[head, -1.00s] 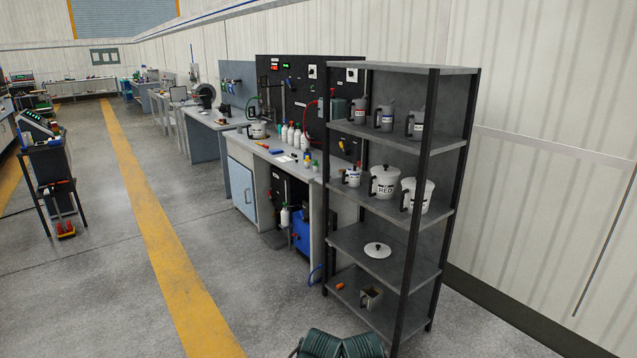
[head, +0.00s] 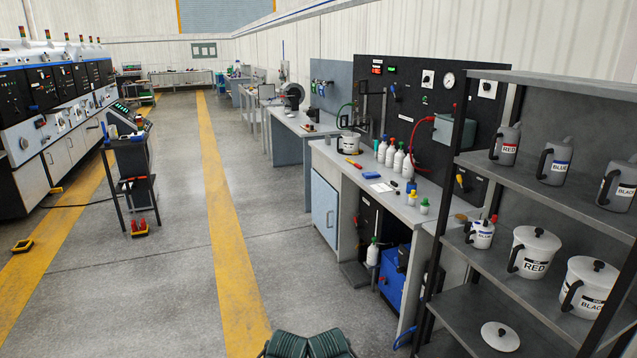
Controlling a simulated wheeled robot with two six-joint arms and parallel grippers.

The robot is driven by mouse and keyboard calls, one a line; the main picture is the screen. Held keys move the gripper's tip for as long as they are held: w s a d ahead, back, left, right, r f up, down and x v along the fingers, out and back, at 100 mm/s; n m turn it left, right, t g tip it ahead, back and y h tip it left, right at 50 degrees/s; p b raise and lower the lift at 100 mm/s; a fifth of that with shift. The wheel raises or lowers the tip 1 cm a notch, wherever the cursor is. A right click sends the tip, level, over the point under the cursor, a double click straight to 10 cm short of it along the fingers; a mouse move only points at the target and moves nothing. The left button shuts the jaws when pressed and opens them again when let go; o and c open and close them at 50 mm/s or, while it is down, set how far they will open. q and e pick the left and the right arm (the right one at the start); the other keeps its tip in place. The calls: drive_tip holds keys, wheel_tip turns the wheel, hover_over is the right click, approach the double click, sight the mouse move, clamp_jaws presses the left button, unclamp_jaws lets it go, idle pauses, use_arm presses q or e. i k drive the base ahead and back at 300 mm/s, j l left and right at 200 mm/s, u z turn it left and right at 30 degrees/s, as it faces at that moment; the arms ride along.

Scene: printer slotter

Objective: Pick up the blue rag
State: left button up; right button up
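A small flat blue thing (head: 371,175), which may be the blue rag, lies on the grey workbench (head: 335,157) in the head view. It is too small to tell cloth from something firmer. It lies near the bench's front edge, close to a red-and-yellow tool (head: 353,162). Neither of my grippers is in view.
A grey shelf rack (head: 475,305) with labelled jugs and pots stands close on the right. White bottles (head: 390,155) stand at the back of the bench. A cart (head: 132,170) stands at left. The floor along the yellow line (head: 222,190) is clear.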

sight(368, 175)
drive_tip(key=i, duration=1.9)
drive_tip(key=i+j+z, duration=0.1)
drive_tip(key=i+z, duration=0.35)
drive_tip(key=i+j+z, duration=0.25)
drive_tip(key=i+z, duration=0.2)
drive_tip(key=i+j+z, duration=1)
drive_tip(key=j+z, duration=0.35)
drive_tip(key=j, duration=0.2)
